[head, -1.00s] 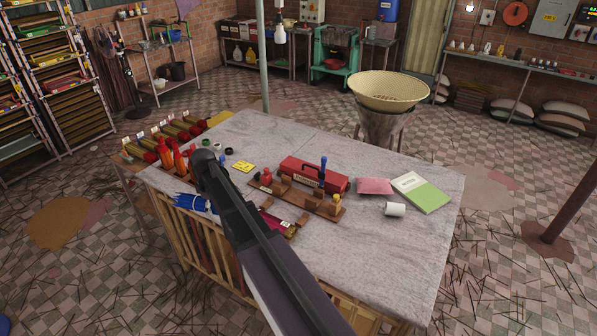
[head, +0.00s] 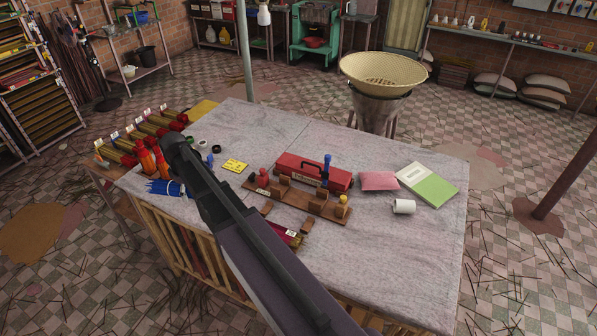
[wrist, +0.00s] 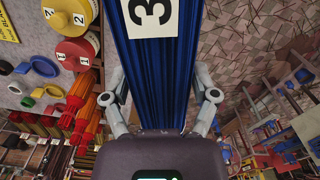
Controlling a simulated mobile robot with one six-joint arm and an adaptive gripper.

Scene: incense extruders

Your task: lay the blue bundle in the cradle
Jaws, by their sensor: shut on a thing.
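The blue bundle (head: 164,187) shows left of my arm in the head view, by the table's left front edge. In the wrist view the blue bundle (wrist: 153,75) runs lengthwise between my fingers, with a white tag marked 3. My gripper (wrist: 160,88) is shut on it, one finger on each side. My arm hides the fingers in the head view. A long wooden board (head: 318,205) with upright blocks and red, blue and yellow knobs stands mid-table, apart from the bundle; it looks like the cradle, but I cannot be sure.
A red toolbox (head: 313,172) is behind the board. A maroon bundle (head: 289,236) lies in front, partly hidden. The table's right front is clear.

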